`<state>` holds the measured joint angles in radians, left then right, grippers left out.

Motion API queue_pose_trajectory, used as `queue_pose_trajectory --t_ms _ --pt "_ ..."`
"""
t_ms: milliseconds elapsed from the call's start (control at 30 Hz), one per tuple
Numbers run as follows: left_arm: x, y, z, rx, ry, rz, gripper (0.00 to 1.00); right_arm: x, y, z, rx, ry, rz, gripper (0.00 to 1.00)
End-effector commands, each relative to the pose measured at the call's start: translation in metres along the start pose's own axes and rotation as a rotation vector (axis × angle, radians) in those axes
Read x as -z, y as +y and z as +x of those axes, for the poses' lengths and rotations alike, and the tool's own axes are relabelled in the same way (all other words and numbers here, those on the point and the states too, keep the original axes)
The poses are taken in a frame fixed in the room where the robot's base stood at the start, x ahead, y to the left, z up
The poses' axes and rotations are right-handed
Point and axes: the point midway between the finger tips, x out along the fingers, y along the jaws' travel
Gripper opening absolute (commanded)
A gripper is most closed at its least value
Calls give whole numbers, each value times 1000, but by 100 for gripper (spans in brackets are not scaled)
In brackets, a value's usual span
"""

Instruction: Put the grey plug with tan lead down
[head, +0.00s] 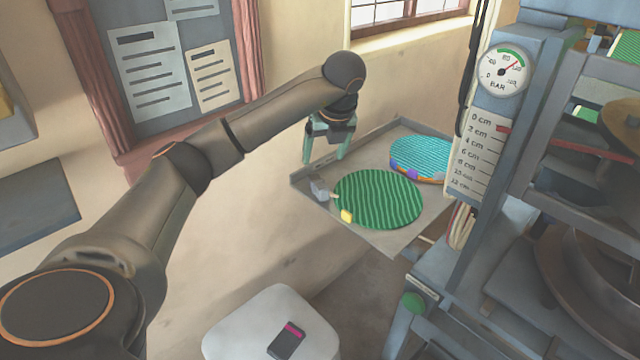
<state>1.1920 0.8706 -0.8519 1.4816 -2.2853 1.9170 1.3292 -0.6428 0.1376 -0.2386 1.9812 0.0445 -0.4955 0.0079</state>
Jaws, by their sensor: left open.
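The grey plug (319,187) lies at the left corner of the grey tray (378,241), beside the green ridged round plate (378,199). A short pale piece, perhaps its tan lead, shows at its right side. My left gripper (324,158) is open, above and apart from the plug, with its fingers pointing down. Nothing shows between its fingers. My right gripper is out of view.
A blue ridged plate (422,152) and a small yellow piece (346,215) are also on the tray. The press frame (505,130) with a gauge (502,71) stands at right. A white stool (245,322) bearing a dark device (286,341) stands below.

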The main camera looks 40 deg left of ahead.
Motion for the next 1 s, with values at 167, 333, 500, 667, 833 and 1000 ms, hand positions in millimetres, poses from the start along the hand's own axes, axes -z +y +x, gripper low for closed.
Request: queue_pose_trajectory --t_ms 167,333,500,667,833,1000 --pt "0 2 10 -5 -2 -75 80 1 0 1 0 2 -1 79" --pt "0 3 41 -8 -1 -74 80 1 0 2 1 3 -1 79" --pt "0 2 66 -5 -1 -73 80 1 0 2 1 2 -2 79" --pt "-1 1 76 -3 -2 -71 80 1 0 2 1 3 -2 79" --pt "-2 -2 100 -6 -1 -71 80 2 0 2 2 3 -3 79" --pt "-2 -2 121 -4 -2 -70 80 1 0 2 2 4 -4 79"
